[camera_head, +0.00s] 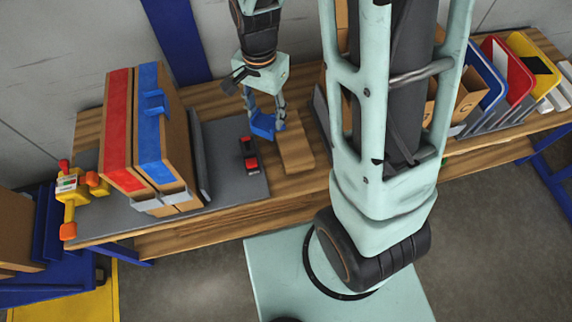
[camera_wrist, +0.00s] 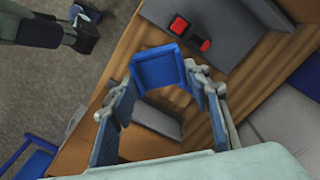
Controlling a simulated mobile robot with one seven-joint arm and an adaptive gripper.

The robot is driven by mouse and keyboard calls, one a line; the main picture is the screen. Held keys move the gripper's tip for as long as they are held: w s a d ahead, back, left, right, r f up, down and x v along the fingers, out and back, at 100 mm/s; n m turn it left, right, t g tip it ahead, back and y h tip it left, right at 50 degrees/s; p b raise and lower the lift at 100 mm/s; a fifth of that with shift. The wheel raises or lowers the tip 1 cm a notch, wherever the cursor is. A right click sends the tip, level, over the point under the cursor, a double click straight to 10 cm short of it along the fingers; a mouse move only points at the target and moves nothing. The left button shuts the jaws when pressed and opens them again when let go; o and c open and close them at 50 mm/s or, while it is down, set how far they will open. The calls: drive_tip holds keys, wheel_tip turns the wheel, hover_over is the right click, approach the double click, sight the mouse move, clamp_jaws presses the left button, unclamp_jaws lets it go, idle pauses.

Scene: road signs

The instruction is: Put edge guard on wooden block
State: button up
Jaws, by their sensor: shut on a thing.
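My gripper (camera_head: 264,112) is shut on a blue edge guard (camera_head: 263,127), which hangs between the fingertips above the workbench. The guard also shows in the wrist view (camera_wrist: 158,68), held at the fingertips of my gripper (camera_wrist: 164,78). The wooden block (camera_head: 297,154) is a light brown piece on the bench, just right of the guard in the head view. The guard appears beside and slightly above the block's far left side; I cannot tell whether they touch. I cannot pick out the block clearly in the wrist view.
Boxes with red (camera_head: 117,130) and blue (camera_head: 150,130) straps stand left on a grey mat (camera_head: 232,180). A red and black item (camera_head: 249,155) lies on the mat. A yellow tool (camera_head: 72,192) is at far left. Colored bins (camera_head: 512,75) stand right. My arm column covers the middle right.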

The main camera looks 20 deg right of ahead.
drive_tip(key=s+a+f+m+b, duration=0.4)
drive_tip(key=s+f+m+b, duration=0.3)
drive_tip(key=m, duration=0.3)
drive_tip(key=w+d+f+b, duration=0.2)
drive_tip(key=d+f+b, duration=0.1)
drive_tip(key=f, duration=0.1)
drive_tip(key=w+d+f+b, duration=0.3)
drive_tip(key=f+b, duration=0.1)
drive_tip(key=w+d+f+b, duration=0.2)
drive_tip(key=d+f+b, duration=0.2)
drive_tip(key=shift+w+f, duration=0.25)
drive_tip(key=shift+w, duration=0.15)
drive_tip(key=shift+f, duration=0.1)
drive_tip(key=shift+f, duration=0.1)
drive_tip(key=shift+f+b, duration=0.5)
drive_tip(key=shift+f, duration=0.05)
drive_tip(key=o, duration=1.2)
drive_tip(key=shift+c, duration=0.2)
